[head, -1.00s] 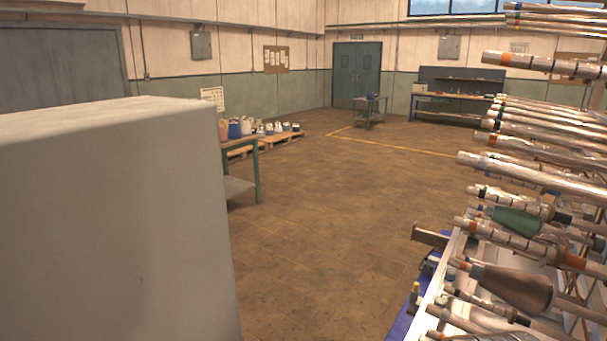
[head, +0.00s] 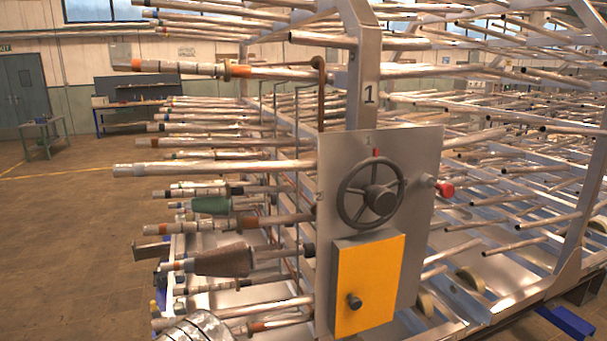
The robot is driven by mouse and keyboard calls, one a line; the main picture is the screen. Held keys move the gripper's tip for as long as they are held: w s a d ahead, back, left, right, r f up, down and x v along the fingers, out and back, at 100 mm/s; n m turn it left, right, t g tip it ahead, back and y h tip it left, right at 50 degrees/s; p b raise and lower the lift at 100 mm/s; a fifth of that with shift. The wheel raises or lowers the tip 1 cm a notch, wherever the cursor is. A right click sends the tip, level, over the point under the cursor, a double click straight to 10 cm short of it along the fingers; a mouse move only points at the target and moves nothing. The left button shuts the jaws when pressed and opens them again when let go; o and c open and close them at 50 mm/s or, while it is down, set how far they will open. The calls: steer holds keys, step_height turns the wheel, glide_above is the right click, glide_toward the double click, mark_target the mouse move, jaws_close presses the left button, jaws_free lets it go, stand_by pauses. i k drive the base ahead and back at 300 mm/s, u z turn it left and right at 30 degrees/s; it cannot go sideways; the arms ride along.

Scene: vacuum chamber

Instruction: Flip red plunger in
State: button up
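The red plunger (head: 445,190) is a small red knob on a short metal stem. It sticks out to the right from the right side of a grey metal panel (head: 408,160) on the rack. A dark handwheel (head: 381,198) is on the same panel, just left of the plunger. The plunger's knob is in plain sight and nothing touches it. How far its stem is pushed in is hard to tell. My gripper does not show in the head view.
A yellow box (head: 380,282) with a dark knob sits below the handwheel. Many metal tubes (head: 215,168) jut leftward from the rack, left of the panel. A ribbed metallic part (head: 198,328) shows at the bottom edge. Open floor (head: 75,240) lies at the left.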

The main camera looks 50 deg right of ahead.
mark_target(446, 191)
steer(key=z, duration=2.15)
steer(key=i, duration=0.25)
steer(key=u, duration=0.35)
